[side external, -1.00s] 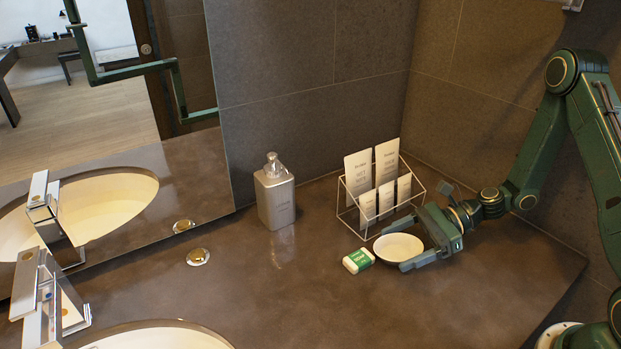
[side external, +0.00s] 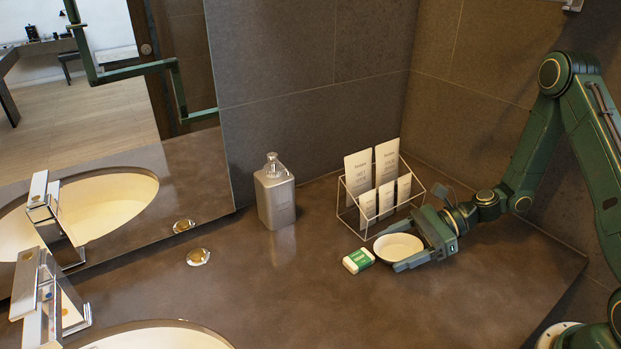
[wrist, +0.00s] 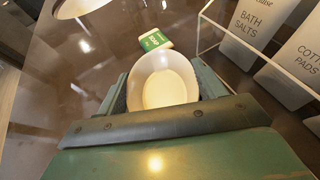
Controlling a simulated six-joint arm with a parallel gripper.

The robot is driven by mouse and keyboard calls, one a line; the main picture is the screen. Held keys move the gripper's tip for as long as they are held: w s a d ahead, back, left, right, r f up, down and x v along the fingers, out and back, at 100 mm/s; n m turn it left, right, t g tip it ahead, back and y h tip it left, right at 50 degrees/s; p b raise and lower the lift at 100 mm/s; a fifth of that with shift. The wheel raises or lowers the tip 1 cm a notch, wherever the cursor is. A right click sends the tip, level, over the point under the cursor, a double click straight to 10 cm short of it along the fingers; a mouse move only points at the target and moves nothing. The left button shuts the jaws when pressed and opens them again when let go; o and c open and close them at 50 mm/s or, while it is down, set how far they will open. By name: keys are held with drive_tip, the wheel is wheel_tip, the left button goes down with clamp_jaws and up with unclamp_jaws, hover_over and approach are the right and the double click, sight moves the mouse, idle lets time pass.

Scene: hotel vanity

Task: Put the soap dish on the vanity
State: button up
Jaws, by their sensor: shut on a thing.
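The soap dish (side external: 398,246) is a shallow white oval bowl at the right part of the vanity (side external: 290,290). My gripper (side external: 409,245) is shut on it, with one finger along each side. In the wrist view the dish (wrist: 163,82) sits between the two fingers (wrist: 160,93), upright and empty. It is at or very near the counter surface; I cannot tell whether it touches. A small green and white soap box (side external: 358,261) lies just left of the dish, and it also shows beyond the dish in the wrist view (wrist: 155,40).
A wire rack (side external: 352,205) with several white packets stands right behind the dish. A grey soap dispenser (side external: 274,192) stands farther left by the mirror. A sink (side external: 150,338) and faucet (side external: 45,300) are at the left. The counter in front is clear.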

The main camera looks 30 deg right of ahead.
sight(391, 250)
drive_tip(key=shift+r, duration=0.1)
wheel_tip(391, 250, up, 20)
idle(1.1)
drive_tip(key=shift+w, duration=0.1)
idle(0.5)
drive_tip(key=w+d+f+m+t+h, duration=0.5)
drive_tip(key=w+f+m+t+h, duration=0.2)
drive_tip(key=w+m+h, duration=0.1)
drive_tip(key=shift+w+m+t+h, duration=0.3)
drive_tip(key=shift+w+m, duration=0.5)
drive_tip(key=shift+m, duration=0.2)
drive_tip(key=shift+d, duration=0.1)
drive_tip(key=d, duration=0.6)
drive_tip(key=shift+d, duration=0.4)
